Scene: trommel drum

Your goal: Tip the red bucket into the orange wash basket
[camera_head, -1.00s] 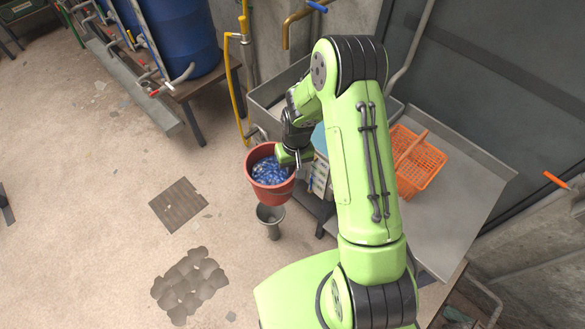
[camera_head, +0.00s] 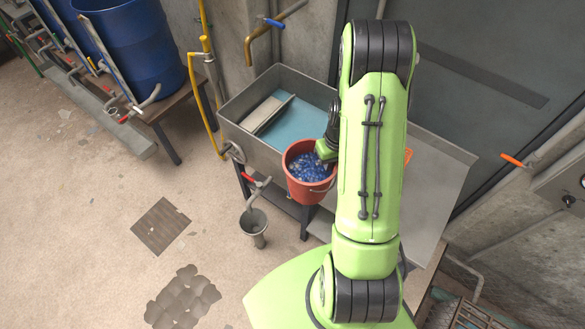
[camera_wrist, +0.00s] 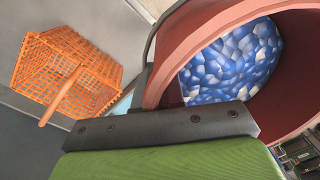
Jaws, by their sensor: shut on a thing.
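The red bucket (camera_head: 309,188) holds several blue and white pieces and is upright in the head view. My gripper (camera_head: 327,150) is shut on its rim on the right side, holding it above the floor by the front of the sink. In the wrist view the bucket (camera_wrist: 180,60) fills the upper right, with my gripper (camera_wrist: 165,120) at its rim. The orange wash basket (camera_wrist: 60,75) shows at the left of the wrist view, apart from the bucket, with its handle across it. In the head view my arm hides nearly all of the basket (camera_head: 408,156); only a small orange bit shows.
A metal sink (camera_head: 240,140) with blue water and a board lies behind the bucket, and its drainboard (camera_head: 435,165) extends right. A grey metal container (camera_head: 254,228) stands below left under a red-handled tap (camera_head: 250,178). Blue barrels (camera_head: 130,50) stand at the back left.

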